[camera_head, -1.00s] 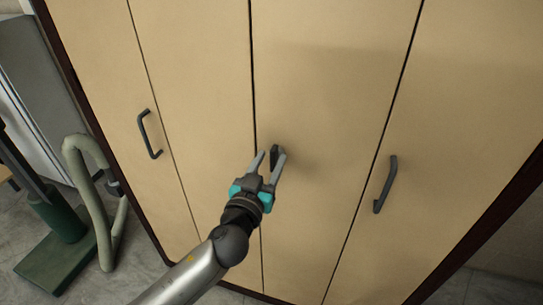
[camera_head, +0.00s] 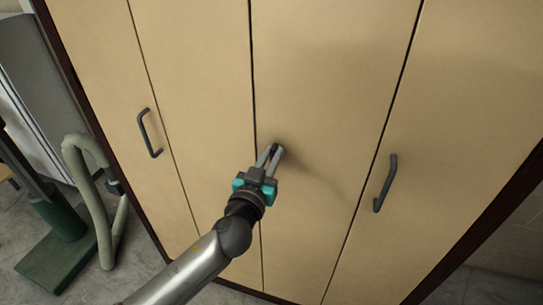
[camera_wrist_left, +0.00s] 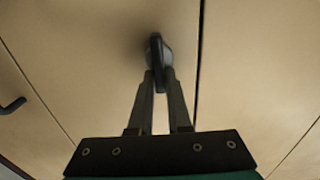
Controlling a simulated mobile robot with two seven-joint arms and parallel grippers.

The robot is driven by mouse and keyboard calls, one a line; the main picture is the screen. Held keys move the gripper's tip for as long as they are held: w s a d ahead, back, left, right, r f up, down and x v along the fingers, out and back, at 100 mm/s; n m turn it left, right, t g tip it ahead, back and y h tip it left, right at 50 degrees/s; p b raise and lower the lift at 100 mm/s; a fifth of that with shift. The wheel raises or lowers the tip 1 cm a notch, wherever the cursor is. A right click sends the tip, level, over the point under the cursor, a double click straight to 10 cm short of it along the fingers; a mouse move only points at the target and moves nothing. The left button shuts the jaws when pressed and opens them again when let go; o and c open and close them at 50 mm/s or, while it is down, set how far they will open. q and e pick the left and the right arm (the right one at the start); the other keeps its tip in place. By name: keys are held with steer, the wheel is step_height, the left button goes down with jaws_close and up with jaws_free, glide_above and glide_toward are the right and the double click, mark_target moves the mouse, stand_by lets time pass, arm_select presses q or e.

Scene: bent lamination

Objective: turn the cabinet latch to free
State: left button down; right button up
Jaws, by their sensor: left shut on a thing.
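The cabinet latch (camera_wrist_left: 158,56) is a small dark grey piece on a tan cabinet door (camera_head: 320,90), beside the dark seam between two doors. It shows upright in the left wrist view, with a paler part to its right. My left gripper (camera_head: 273,151) is shut on the latch, and its fingers hide most of it in the head view. The fingertips (camera_wrist_left: 160,74) also show at the lower part of the latch in the left wrist view. My right gripper is not in view.
Dark bar handles stand out on the doors at left (camera_head: 149,133) and right (camera_head: 385,184). A green stand with a pale curved tube (camera_head: 97,205) is on the floor at the left. The door faces around the latch are clear.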

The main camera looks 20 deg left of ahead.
arm_select(q)
steer(key=shift+m, duration=0.4)
steer(key=m, duration=0.5)
steer(key=d+f+m+p, duration=0.1)
steer(key=m, duration=1.1)
steer(key=shift+d+f, duration=0.35)
stand_by(0.6)
steer(key=c, duration=0.9)
jaws_free()
steer(key=shift+o, duration=0.2)
